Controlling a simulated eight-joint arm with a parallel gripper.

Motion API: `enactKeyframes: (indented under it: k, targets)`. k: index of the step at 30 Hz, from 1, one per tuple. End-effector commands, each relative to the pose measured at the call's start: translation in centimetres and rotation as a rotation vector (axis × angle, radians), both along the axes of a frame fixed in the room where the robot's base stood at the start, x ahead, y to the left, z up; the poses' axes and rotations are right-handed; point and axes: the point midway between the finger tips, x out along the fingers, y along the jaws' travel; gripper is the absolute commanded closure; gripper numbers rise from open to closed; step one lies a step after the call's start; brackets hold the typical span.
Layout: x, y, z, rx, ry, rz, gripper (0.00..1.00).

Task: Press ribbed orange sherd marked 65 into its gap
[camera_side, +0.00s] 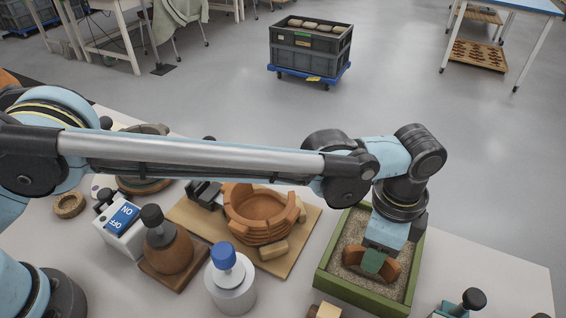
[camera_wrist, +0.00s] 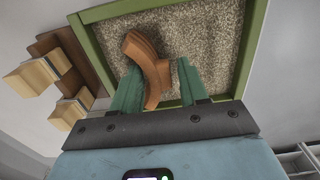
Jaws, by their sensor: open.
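An orange-brown curved sherd (camera_side: 391,271) is at the sand-filled green tray (camera_side: 322,284); no number on it is legible. In the wrist view the sherd (camera_wrist: 148,62) lies between the green fingers of my gripper (camera_wrist: 160,80), nearer the left finger and overlapping it in the picture. My gripper (camera_side: 374,261) is open, low over the tray, and partly covers the sherd in the side view. An orange ribbed bowl (camera_side: 258,209) with an uneven, stepped rim stands on a wooden board (camera_side: 302,232) left of the tray. My arm hides part of its back.
A brown jar (camera_side: 168,248), a white canister with a blue cap (camera_side: 229,282) and a box with a blue on/off switch (camera_side: 123,219) stand left of the board. A tan block (camera_side: 272,250) sits by the bowl.

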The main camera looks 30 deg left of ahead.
Motion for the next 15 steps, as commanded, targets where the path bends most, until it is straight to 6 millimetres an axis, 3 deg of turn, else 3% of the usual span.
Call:
enactKeyframes:
  k: [2,9,15]
  targets:
    - [0.0,0.0,0.01,0.0,0.0,0.0,0.56]
    - [0.01,0.0,0.03,0.0,0.0,0.0,0.93]
    - [0.02,-0.01,0.43,0.0,0.0,0.0,0.95]
